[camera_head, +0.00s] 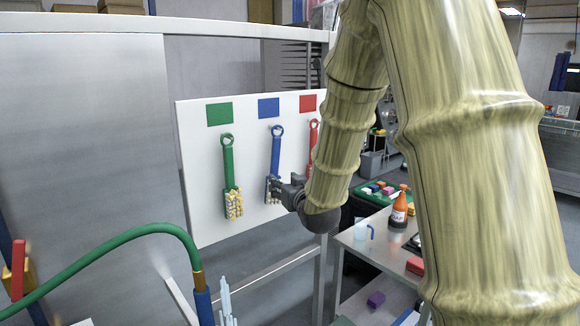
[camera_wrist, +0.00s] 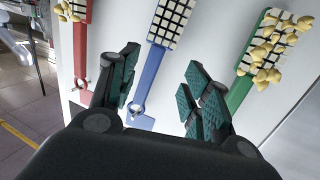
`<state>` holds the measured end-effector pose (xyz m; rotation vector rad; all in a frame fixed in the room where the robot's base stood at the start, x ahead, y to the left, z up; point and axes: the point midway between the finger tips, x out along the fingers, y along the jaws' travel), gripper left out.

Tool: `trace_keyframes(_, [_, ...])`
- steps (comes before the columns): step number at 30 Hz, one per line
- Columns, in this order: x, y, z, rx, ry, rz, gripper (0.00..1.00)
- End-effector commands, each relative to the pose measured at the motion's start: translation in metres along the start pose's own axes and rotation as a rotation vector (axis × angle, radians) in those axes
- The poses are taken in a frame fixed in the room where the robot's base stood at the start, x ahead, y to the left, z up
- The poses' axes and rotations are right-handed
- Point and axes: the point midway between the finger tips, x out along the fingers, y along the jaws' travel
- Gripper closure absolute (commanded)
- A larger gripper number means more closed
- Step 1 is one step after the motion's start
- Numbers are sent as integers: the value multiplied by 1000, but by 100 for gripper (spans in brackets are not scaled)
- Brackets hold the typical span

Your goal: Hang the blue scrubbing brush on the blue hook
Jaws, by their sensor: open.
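The blue scrubbing brush (camera_head: 276,155) hangs head down on the white board, its ring end just below the blue square (camera_head: 268,108). In the wrist view, which looks upside down, the blue brush (camera_wrist: 150,78) shows between the spread fingers of my gripper (camera_wrist: 162,60), with white bristles at the top. I cannot tell whether the fingers touch it.
A green brush (camera_head: 228,160) hangs to the left and a red brush (camera_head: 314,135) to the right, partly behind my arm. Yellowish lumps cling to both in the wrist view. A table (camera_head: 375,240) with an orange bottle (camera_head: 399,208) stands at right; a green hose (camera_head: 110,243) crosses lower left.

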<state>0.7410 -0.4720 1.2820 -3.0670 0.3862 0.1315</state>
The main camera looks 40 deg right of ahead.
Motion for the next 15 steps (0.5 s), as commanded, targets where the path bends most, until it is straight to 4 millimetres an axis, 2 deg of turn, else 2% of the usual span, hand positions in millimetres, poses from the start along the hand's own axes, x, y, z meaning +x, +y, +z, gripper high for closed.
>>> trace_keyframes(1, [-1,4,-18,5,30,2,52])
trace_keyframes(3, [-2,9,-35,10,60,5,52])
trace_keyframes(6, [-3,14,-49,13,85,8,52])
trace_keyframes(11, [2,15,-55,14,93,8,52])
trace_keyframes(15, [17,15,-57,13,92,8,52])
